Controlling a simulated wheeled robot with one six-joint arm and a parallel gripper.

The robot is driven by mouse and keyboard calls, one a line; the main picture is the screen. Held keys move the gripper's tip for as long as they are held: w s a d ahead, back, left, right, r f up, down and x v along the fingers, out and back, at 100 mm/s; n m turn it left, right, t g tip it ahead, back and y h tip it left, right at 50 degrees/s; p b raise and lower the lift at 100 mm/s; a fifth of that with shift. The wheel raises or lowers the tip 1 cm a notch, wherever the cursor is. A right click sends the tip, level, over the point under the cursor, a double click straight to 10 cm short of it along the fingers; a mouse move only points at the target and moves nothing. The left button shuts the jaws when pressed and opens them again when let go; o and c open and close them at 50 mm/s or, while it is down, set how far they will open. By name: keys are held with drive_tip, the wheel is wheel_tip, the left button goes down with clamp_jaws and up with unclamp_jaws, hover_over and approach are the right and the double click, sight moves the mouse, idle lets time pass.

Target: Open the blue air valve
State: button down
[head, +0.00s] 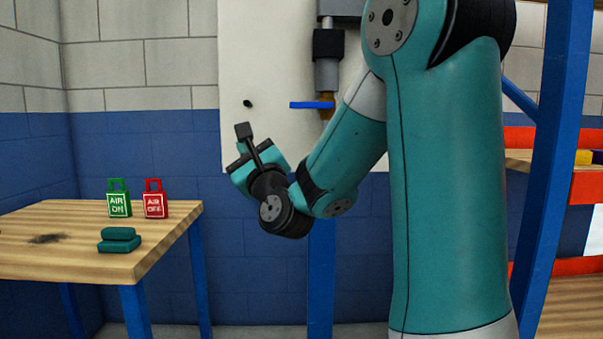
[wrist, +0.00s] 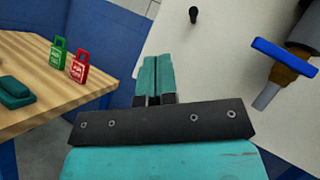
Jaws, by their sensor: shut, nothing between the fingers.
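The blue air valve handle (head: 308,105) lies level across a brass valve body (head: 327,105) under a grey vertical pipe, in front of the pale panel. In the wrist view the blue handle (wrist: 284,56) and brass body (wrist: 284,77) are at the upper right. My gripper (head: 240,172) is below and left of the handle, apart from it. In the wrist view the teal fingers of my gripper (wrist: 158,64) are together with nothing between them. My forearm and a dark wrist part hide some of the gripper in the head view.
A wooden table (head: 60,250) at left holds a green AIR ON tag (head: 118,200), a red AIR OFF tag (head: 155,200) and a teal block (head: 119,240). A black peg (head: 247,103) sticks out of the panel (head: 255,60). A blue post (head: 553,150) stands at right.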

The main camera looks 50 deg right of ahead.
sight(311, 105)
drive_tip(key=s+d+f+m+g+h+b, duration=0.5)
drive_tip(key=s+d+m+h+b, duration=0.1)
drive_tip(key=m+h, duration=0.7)
drive_tip(key=shift+s+d+f+m, duration=0.4)
drive_tip(key=shift+s+d, duration=0.1)
drive_tip(key=shift+d, duration=0.75)
drive_tip(key=s+a+r+p+x, duration=0.1)
drive_tip(key=r+p+x, duration=0.1)
drive_tip(key=p+x, duration=0.6)
drive_tip(key=shift+p+x, duration=0.3)
drive_tip(key=shift+x, duration=1.9)
drive_tip(key=shift+s+r, duration=0.1)
drive_tip(key=shift+r, duration=0.15)
